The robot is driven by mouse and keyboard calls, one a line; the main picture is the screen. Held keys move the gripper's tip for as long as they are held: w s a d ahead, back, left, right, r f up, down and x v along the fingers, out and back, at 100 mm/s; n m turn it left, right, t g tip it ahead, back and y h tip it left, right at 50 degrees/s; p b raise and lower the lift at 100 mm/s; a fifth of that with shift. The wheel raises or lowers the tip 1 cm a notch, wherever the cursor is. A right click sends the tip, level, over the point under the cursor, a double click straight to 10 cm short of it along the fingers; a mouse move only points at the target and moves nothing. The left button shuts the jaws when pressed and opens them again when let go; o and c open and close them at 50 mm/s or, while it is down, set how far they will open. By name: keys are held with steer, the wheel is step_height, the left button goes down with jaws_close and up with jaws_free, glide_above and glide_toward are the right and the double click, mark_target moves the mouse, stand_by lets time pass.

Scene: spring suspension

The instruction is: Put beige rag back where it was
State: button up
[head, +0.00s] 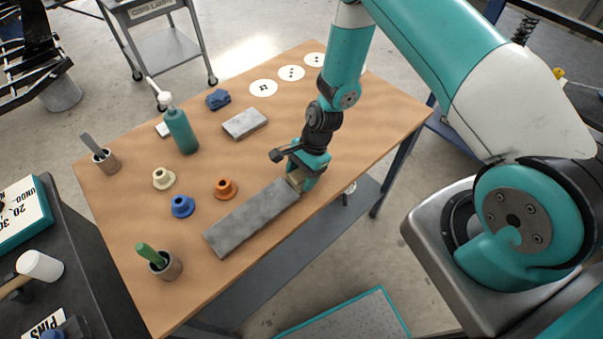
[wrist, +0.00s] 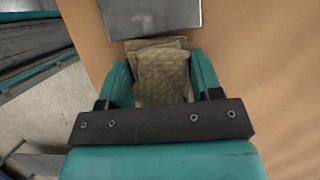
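The beige rag (wrist: 162,76) lies folded between the two teal fingers of my gripper (wrist: 163,85) in the wrist view. Both fingers touch its sides, and it looks bunched between them. In the head view my gripper (head: 303,178) is low over the near right edge of the wooden table, at the right end of a long grey slab. Only a small part of the beige rag (head: 295,181) shows there, beside the slab's end. I cannot tell whether the rag rests on the table or is slightly raised.
The long grey slab (head: 250,218) lies just beyond the rag. White discs (head: 263,88) lie at the back.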

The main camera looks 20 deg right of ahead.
steer(key=shift+o, duration=1.3)
steer(key=shift+r, duration=0.1)
